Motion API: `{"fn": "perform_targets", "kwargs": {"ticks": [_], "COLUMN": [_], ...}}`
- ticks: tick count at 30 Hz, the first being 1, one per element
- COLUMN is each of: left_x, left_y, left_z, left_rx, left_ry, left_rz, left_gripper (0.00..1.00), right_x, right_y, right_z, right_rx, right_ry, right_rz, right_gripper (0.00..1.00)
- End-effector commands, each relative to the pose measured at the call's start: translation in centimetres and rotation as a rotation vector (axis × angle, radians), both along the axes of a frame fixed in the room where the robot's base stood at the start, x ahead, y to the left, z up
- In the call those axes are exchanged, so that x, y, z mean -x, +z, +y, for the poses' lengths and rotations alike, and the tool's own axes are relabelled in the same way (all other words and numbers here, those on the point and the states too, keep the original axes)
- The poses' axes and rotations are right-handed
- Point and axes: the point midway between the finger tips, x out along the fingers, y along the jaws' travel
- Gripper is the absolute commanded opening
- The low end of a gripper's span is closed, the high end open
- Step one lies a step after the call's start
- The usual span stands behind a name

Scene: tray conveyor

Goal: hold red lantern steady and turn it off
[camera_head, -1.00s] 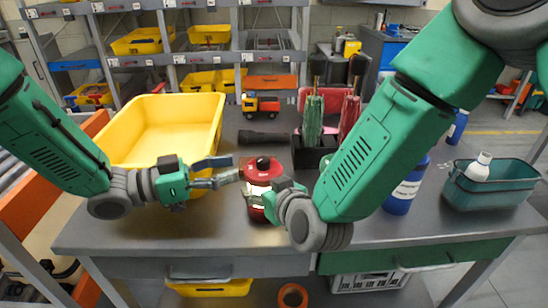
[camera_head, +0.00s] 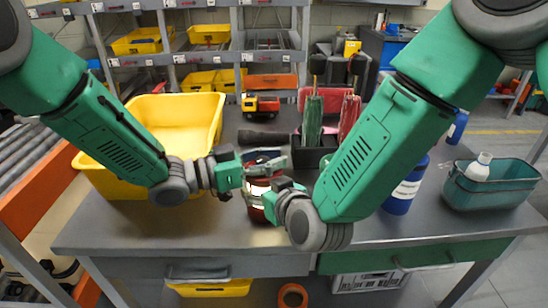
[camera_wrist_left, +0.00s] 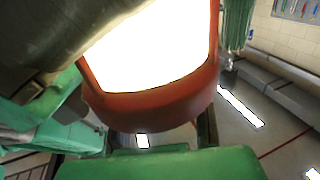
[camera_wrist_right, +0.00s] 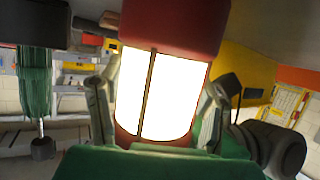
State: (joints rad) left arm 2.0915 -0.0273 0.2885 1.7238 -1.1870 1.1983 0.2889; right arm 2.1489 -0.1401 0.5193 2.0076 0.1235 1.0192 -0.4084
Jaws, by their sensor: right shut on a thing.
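The red lantern (camera_head: 257,188) stands upright on the grey workbench, its window glowing bright white. It is also lit in the left wrist view (camera_wrist_left: 150,50) and the right wrist view (camera_wrist_right: 165,90). My right gripper (camera_wrist_right: 155,105) is shut on the lantern, with a finger at each side of its glowing body. My left gripper (camera_head: 267,162) is at the lantern's top, its fingers apart on the near and far sides. They hide the lantern's cap and knob in the head view. I cannot tell whether they touch it.
A yellow bin (camera_head: 180,120) stands left of the lantern. Behind are a black flashlight (camera_head: 262,137), a toy truck (camera_head: 260,106) and a dark holder with green and red brushes (camera_head: 312,122). A blue bottle (camera_head: 402,193) and a teal basket (camera_head: 490,192) are on the right. The front bench strip is clear.

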Motion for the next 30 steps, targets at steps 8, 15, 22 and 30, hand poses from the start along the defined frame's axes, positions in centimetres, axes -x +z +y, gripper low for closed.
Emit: {"fn": "perform_targets", "kwargs": {"ticks": [8,15,22,30], "left_x": [-0.03,-0.16,-0.43,-0.79], "left_y": [0.0,0.04,0.11,0.14], "left_z": [0.07,0.12,0.25,0.47], "left_rx": [0.0,0.003,0.004,0.003], "left_ry": [0.001,0.041,0.168,0.354], "left_rz": [0.0,0.0,0.001,-0.001], "left_gripper": [0.0,0.0,0.0,0.0], "right_x": [0.07,0.05,0.03,0.02], "right_y": [-0.15,-0.15,-0.15,-0.15], "right_z": [-0.08,-0.12,-0.15,-0.2], "right_rx": [0.002,0.002,0.001,0.001], "right_ry": [-0.001,-0.002,-0.004,-0.004], "right_rz": [0.003,0.004,0.004,0.004], "right_gripper": [0.16,0.16,0.16,0.16]}}
